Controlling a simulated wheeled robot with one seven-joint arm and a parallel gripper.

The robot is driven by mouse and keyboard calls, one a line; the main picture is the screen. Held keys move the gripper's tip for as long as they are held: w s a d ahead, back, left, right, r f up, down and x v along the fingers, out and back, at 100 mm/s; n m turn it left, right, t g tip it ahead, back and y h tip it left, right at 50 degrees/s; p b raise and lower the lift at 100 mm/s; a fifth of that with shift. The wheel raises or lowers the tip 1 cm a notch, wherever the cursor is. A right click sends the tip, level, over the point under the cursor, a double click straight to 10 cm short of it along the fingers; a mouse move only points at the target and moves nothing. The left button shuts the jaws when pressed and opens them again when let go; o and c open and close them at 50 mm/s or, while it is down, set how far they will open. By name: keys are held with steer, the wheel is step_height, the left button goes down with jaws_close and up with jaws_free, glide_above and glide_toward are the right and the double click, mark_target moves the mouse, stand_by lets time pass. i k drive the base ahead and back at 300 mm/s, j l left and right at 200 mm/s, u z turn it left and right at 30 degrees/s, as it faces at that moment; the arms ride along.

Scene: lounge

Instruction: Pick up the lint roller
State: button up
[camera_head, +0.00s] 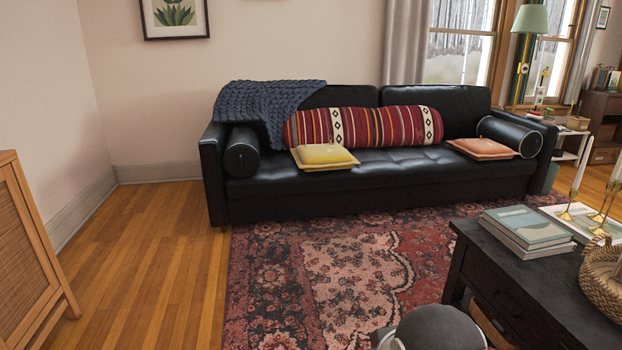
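I cannot make out a lint roller anywhere in the head camera view. The black leather sofa (390,177) holds cushions and a blanket, and no lint roller can be told apart on it. The dark coffee table (530,292) is cut off by the right and bottom edges, so part of its top is out of sight. My gripper is not in view. A rounded grey and black part at the bottom edge looks like my own arm.
Books (527,230), candlesticks and a woven basket (601,280) sit on the coffee table. A patterned rug (330,270) lies before the sofa. A rattan cabinet (28,255) stands at left. Bare wood floor (150,260) is clear between the cabinet and rug.

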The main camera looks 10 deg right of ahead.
mark_target(534, 115)
steer(key=i+z, duration=0.15)
steer(key=i, duration=0.45)
steer(key=i+z, duration=0.1)
steer(key=i, duration=0.45)
steer(key=i+j+z, duration=0.15)
steer(key=i, duration=0.45)
steer(key=i+j+z, duration=0.1)
steer(key=i, duration=0.5)
steer(key=i+l+z, duration=0.2)
steer(key=i+z, duration=0.3)
steer(key=i, duration=0.15)
steer(key=i+z, duration=0.5)
steer(key=i+j+z, duration=0.45)
steer(key=i, duration=0.25)
steer(key=i+l, duration=0.25)
steer(key=i, duration=0.2)
steer(key=i+l, duration=0.25)
steer(key=i, duration=0.15)
steer(key=i+l, duration=0.25)
steer(key=i, duration=0.2)
steer(key=u, duration=2.9)
steer(key=z, duration=2.95)
